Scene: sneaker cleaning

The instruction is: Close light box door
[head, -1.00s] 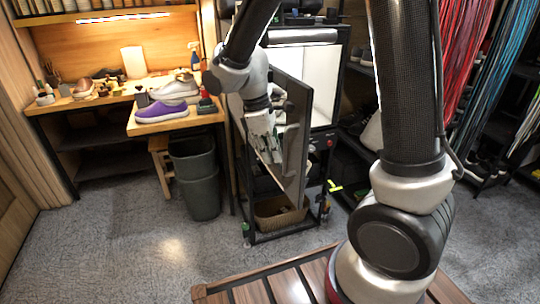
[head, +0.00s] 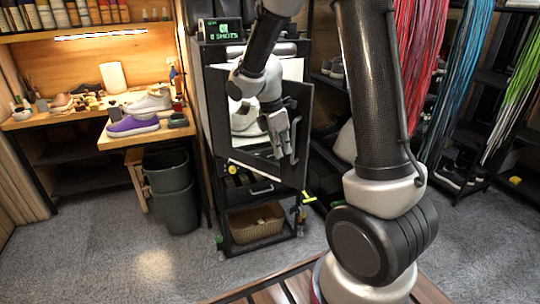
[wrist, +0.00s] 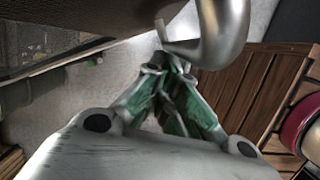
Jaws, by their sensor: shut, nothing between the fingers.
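The light box (head: 207,100) is a black-framed cabinet with a lit white interior, in the middle of the head view. Its dark door (head: 298,105) stands partly open. A pale sneaker (head: 243,121) shows inside through the gap to the left of my arm. My gripper (head: 278,152) is shut and empty, pointing down in front of the door near its edge. In the wrist view my closed green-grey fingertips (wrist: 168,62) are close beside a curved metal handle (wrist: 226,35). I cannot tell whether they touch it. My arm hides part of the opening.
A basket (head: 257,224) sits low in the cabinet's stand. Shoe racks and hanging laces (head: 468,60) are at right. The grey floor (head: 110,250) at front left is clear.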

